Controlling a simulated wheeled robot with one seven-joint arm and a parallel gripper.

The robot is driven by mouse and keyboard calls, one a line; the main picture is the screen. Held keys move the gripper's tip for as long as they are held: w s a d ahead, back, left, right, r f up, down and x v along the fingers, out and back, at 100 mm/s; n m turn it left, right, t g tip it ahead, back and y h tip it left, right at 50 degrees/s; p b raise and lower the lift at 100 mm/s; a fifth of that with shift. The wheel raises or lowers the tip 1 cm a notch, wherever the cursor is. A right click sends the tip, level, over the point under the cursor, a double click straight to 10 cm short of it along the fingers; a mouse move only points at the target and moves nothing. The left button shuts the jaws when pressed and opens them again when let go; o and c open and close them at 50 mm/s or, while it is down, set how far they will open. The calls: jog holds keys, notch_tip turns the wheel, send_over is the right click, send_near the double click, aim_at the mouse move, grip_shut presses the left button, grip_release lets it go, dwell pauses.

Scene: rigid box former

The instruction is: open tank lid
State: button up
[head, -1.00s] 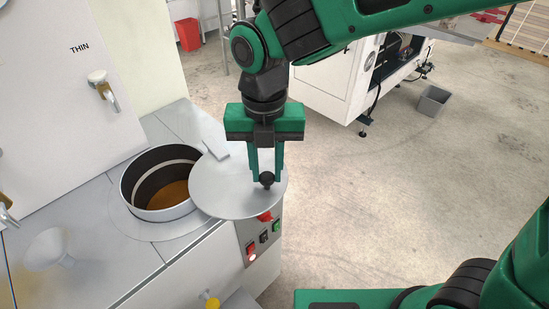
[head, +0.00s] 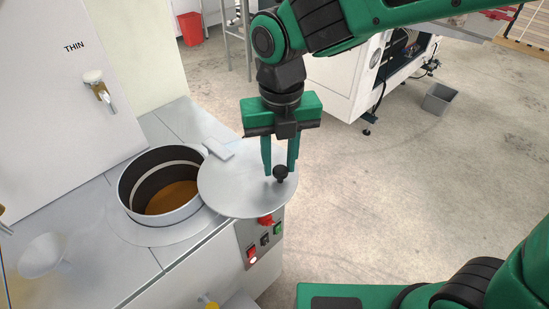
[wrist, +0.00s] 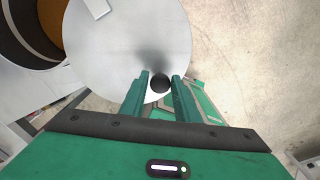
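The tank opening (head: 133,200) is a round dark well with brown liquid (head: 172,197) in it, on the left. The flat round grey lid (head: 222,190) is swung to its right and overlaps only the opening's right edge. The lid's black knob (head: 281,173) stands near its right side. My gripper (head: 280,170) reaches down from above, with one finger on each side of the knob; it looks shut on it. The lid (wrist: 115,45) and part of the opening (wrist: 15,40) also show there.
A grey hinge bar (head: 219,148) lies at the lid's far edge. A control panel with a red knob (head: 265,221) and buttons is on the machine front below the lid. A white funnel (head: 42,253) sits at left.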

jog(key=shift+o, duration=1.1)
jog(key=shift+d, duration=0.1)
notch_tip(320, 180, up, 11)
jog(key=shift+f, duration=0.15)
jog(key=shift+w, duration=0.1)
